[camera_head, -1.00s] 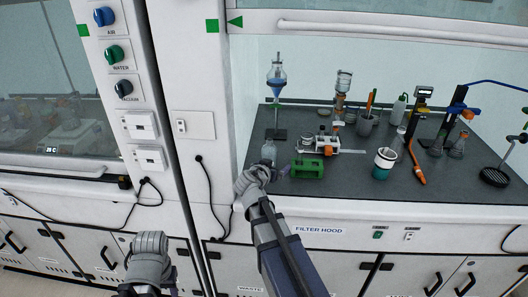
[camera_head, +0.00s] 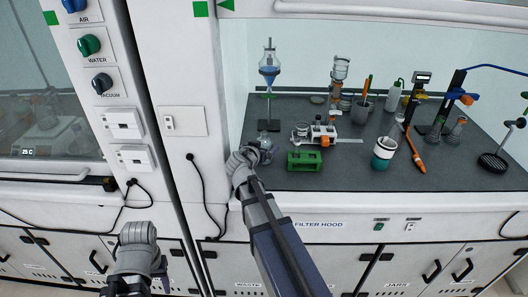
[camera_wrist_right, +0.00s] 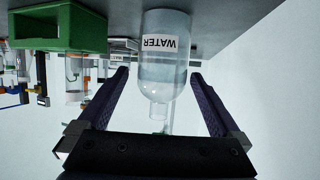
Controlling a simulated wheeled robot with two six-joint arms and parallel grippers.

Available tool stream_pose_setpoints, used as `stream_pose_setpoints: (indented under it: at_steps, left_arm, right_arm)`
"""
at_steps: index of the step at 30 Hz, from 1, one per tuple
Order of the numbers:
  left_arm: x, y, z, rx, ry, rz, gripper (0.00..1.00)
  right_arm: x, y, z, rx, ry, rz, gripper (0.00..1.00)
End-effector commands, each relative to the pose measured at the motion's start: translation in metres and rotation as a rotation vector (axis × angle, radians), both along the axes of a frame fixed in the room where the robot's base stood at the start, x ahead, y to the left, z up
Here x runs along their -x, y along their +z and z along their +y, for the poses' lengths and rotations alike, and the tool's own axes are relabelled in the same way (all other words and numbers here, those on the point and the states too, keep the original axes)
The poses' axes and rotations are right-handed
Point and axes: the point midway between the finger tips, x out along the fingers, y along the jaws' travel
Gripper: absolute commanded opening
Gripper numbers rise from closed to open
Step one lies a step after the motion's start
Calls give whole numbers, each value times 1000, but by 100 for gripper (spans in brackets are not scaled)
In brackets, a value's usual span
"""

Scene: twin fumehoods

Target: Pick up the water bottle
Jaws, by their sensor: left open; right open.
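The water bottle (camera_head: 265,142) is a clear, rounded bottle near the front left corner of the hood counter, partly hidden by my right gripper (camera_head: 250,153). In the right wrist view, which is upside down, the bottle (camera_wrist_right: 163,62) carries a white WATER label and stands on the counter. My open right gripper (camera_wrist_right: 158,78) has a dark finger on each side of the bottle in that view, with visible gaps; I see no contact. My left gripper (camera_head: 138,235) is low at the left, in front of the cabinets, away from the bottle; its fingers are hard to make out.
A green block (camera_head: 304,161) sits just right of the bottle, close to my right gripper. A separating funnel stand (camera_head: 269,70) is behind it. The hood's side wall is close on the left.

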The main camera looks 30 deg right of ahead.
Motion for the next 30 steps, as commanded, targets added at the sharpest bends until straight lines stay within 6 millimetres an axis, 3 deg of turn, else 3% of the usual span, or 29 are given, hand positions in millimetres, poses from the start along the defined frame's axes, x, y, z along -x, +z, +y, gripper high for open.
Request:
stream_pose_setpoints:
  at_steps: [7,16,23,30]
  left_arm:
    - [0,-4,0,0,0,0,50]
    - [0,-20,0,0,0,0,50]
    - [0,-19,0,0,0,0,50]
    - [0,-19,0,0,0,0,50]
  right_arm:
    - [-8,-4,-6,-1,1,-1,100]
    - [-34,-20,-33,0,0,0,100]
    - [-34,-19,-35,0,1,0,100]
    - [-34,-19,-35,0,1,0,75]
